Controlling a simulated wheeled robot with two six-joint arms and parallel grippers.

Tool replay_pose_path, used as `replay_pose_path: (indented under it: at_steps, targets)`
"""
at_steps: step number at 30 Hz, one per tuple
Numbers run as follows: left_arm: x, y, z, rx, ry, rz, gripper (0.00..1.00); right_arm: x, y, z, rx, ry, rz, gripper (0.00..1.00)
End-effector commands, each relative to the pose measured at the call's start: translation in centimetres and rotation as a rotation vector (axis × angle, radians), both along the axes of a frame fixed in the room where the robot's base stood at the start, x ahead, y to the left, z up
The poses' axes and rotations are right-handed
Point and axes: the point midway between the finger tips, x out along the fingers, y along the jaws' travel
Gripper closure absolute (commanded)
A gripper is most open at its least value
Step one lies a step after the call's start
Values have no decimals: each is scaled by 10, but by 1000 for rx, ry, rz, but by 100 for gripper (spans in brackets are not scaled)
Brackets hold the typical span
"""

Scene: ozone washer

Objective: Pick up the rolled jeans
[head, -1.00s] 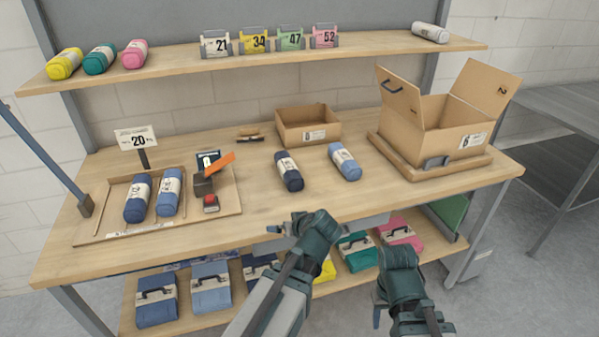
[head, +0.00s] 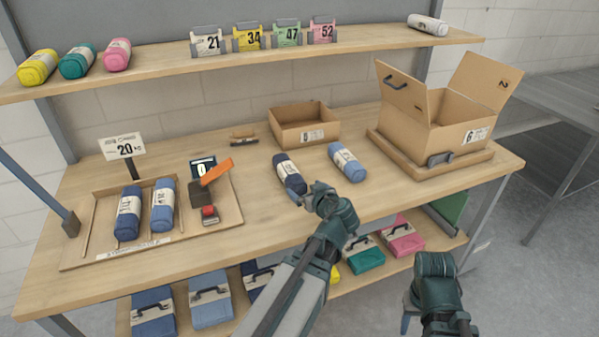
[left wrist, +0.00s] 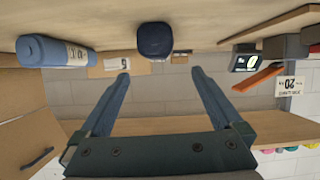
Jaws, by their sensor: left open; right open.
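A dark-blue rolled jeans (head: 288,168) with a pale band lies on the table, and a lighter blue roll (head: 347,162) lies to its right. My left gripper (head: 308,191) is open at the near end of the dark roll, partly covering that end. In the left wrist view, which is upside down, the dark roll's round end (left wrist: 154,40) lies ahead of the open fingers, near the middle of the gap; the lighter roll (left wrist: 55,50) is at the left. Two more rolls, dark (head: 127,213) and lighter (head: 163,205), lie in the left tray. My right gripper (head: 405,318) is low, off the table's front.
A small open box (head: 303,130) stands behind the rolls, and a large open carton (head: 430,125) at the right. Folded garments (head: 210,300) fill the lower shelf.

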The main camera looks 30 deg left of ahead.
Motion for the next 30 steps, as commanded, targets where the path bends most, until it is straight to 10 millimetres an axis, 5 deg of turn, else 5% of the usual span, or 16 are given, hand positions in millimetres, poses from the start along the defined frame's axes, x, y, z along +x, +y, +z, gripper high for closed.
replay_pose_path:
  at_steps: [5,18,30]
  targets:
    - [5,5,-4,1,-2,2,0,0,0,-4,0,0,0,50]
    - [49,56,-31,0,-1,1,0,0,0,-32,0,0,0,50]
    - [56,65,-34,-1,-1,2,0,0,0,-34,0,0,0,50]
